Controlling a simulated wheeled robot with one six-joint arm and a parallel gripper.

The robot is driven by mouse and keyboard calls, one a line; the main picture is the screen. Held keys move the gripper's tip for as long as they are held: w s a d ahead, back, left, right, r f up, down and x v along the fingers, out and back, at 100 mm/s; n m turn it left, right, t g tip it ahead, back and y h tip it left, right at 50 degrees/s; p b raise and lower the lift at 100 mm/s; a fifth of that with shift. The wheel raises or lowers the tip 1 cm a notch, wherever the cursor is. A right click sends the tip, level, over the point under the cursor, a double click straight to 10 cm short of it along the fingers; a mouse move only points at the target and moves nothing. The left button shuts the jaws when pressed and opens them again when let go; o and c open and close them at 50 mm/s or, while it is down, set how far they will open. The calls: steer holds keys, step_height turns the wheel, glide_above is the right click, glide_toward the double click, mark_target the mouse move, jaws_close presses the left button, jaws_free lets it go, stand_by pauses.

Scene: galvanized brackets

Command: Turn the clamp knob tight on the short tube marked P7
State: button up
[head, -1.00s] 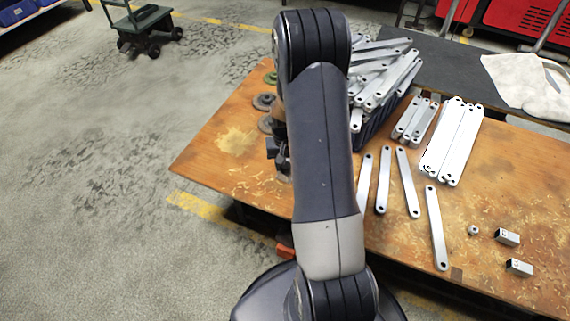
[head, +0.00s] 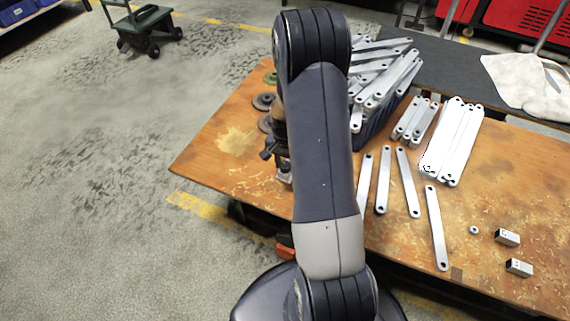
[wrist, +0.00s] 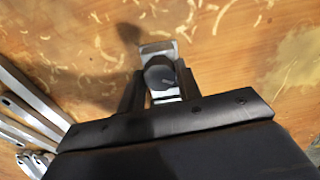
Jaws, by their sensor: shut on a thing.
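In the wrist view, a dark round clamp knob (wrist: 160,75) sits between the two fingers of my gripper (wrist: 160,88), which is shut on it. A short silver piece (wrist: 156,47), seemingly the tube or its clamp, shows just beyond and beneath the knob on the wooden table. No P7 mark can be read. In the head view, my arm hides most of this spot; part of my gripper (head: 270,149) shows at the arm's left side, with a bit of the silver piece (head: 285,174) below it.
Loose flat brackets (head: 436,228) lie on the table (head: 500,190) to the right. A dark blue crate (head: 372,133) heaped with brackets and bracket stacks (head: 452,140) stand behind. Two small silver blocks (head: 507,237) lie at right. Round discs (head: 264,101) are at the left.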

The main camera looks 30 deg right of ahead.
steer(key=m, duration=0.6)
steer(key=shift+m, duration=0.3)
steer(key=m, duration=0.5)
steer(key=o, duration=0.9)
steer(key=n, duration=1.3)
steer(key=shift+n, duration=2.3)
